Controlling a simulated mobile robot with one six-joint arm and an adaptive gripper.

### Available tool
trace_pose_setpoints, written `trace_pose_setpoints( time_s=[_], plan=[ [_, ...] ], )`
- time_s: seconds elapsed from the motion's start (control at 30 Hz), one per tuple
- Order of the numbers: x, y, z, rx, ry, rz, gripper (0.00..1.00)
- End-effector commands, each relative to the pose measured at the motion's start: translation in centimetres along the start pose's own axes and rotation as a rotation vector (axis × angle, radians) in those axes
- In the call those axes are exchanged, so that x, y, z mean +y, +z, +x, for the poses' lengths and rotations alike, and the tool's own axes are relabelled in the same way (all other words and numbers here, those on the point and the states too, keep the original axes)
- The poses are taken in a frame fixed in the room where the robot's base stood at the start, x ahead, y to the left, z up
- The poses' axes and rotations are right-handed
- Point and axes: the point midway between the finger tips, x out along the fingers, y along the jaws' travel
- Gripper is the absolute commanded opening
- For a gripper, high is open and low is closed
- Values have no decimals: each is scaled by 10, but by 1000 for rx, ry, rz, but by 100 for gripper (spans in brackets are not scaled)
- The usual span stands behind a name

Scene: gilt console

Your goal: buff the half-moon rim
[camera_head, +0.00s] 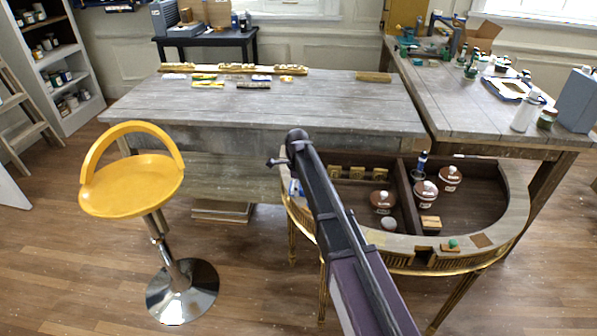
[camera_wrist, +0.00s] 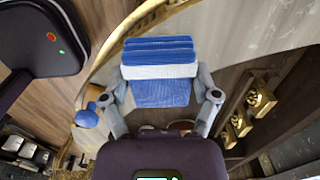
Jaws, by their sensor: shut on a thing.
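The half-moon console (camera_head: 517,205) stands at the right in the head view, with a pale grey curved rim and gilt edge and legs. In the wrist view, its rim (camera_wrist: 245,35) curves from the top right towards the lower left. My gripper (camera_wrist: 160,82) is shut on a blue and white striped pad (camera_wrist: 160,58), held between both fingers. The pad is over the pale rim surface; I cannot tell whether it touches. In the head view, my arm hides most of the gripper, and only a bit of blue (camera_head: 295,188) shows at the console's left end.
Inside the console are lidded jars (camera_head: 383,203), a dark divider (camera_head: 404,190) and gilt ornaments (camera_head: 357,172). A green-topped piece (camera_head: 453,244) sits on the front rim. A grey workbench (camera_head: 280,105) stands behind; a yellow stool (camera_head: 130,187) stands left.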

Motion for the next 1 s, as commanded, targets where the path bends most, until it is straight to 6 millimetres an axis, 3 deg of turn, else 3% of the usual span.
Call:
trace_pose_setpoints(
  time_s=[1.0],
  plan=[
    [2, -4, 0, 0, 0, 0, 40]
  ],
)
